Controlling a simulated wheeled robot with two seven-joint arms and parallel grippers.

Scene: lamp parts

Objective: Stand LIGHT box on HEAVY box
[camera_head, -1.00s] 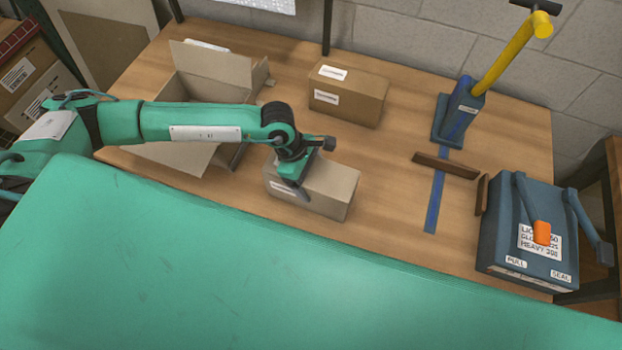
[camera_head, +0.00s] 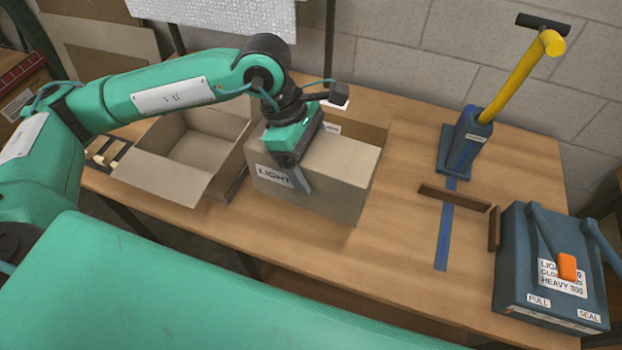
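The LIGHT box (camera_head: 338,185) is a closed brown carton with its printed label facing me. My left gripper (camera_head: 293,168) is shut on it from above, one finger showing against the labelled face. The box is held roughly level and appears raised above the table. A second closed carton (camera_head: 368,131) stands behind it, largely hidden by the LIGHT box and my gripper; its label cannot be read here. Whether the two boxes touch cannot be told. My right gripper is not in view.
An open empty carton (camera_head: 196,187) with spread flaps stands at the left. At the right are a blue stand (camera_head: 468,140) with a yellow handle, a blue tape strip (camera_head: 445,236), brown wooden strips (camera_head: 454,197) and a blue lever unit (camera_head: 520,262). The front middle of the table (camera_head: 390,265) is clear.

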